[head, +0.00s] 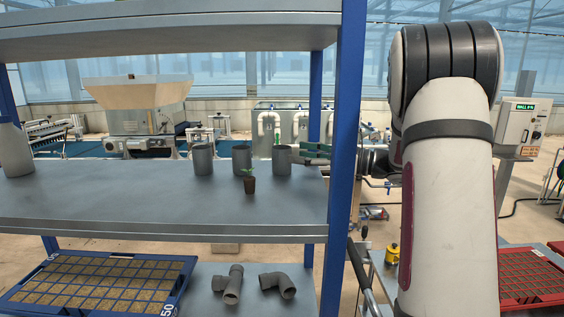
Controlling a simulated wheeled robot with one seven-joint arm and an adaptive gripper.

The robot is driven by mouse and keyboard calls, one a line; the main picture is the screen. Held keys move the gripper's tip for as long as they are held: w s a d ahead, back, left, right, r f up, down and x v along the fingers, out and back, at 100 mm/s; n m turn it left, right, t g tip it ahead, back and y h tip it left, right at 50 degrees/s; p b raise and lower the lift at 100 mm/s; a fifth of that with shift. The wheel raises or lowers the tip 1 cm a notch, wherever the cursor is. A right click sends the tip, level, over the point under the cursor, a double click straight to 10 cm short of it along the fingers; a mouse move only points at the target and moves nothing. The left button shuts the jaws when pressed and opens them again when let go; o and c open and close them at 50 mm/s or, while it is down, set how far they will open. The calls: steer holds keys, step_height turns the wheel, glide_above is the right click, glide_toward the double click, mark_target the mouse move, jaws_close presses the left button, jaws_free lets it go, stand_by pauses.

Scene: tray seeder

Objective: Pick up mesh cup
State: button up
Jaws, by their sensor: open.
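Three dark grey cups stand upright on the middle shelf: a left one (203,159), a middle one (242,158) and a right one (282,160). No mesh shows clearly on any, so I cannot tell which is the mesh cup. A small brown pot (249,185) with a green seedling stands in front of the middle one. My gripper (308,153) is open, with its greenish fingers pointing left, close to the right side of the right cup. I cannot tell if they touch it. The blue post hides part of my wrist.
The shelf (120,205) is bare left of the cups, except for a grey container (14,150) at the far left. A blue post (345,130) stands right of the cups. An upper shelf (170,30) hangs above. Below are a soil tray (183,290) and grey pipe fittings (232,285).

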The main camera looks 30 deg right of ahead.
mark_target(282, 154)
steer(key=shift+p+x, duration=0.7)
steer(key=shift+x, duration=2.25)
steer(key=shift+a+f, duration=0.1)
steer(key=shift+f, duration=0.05)
steer(key=shift+c, duration=0.5)
steer(key=shift+s, duration=0.1)
steer(key=c, duration=1.2)
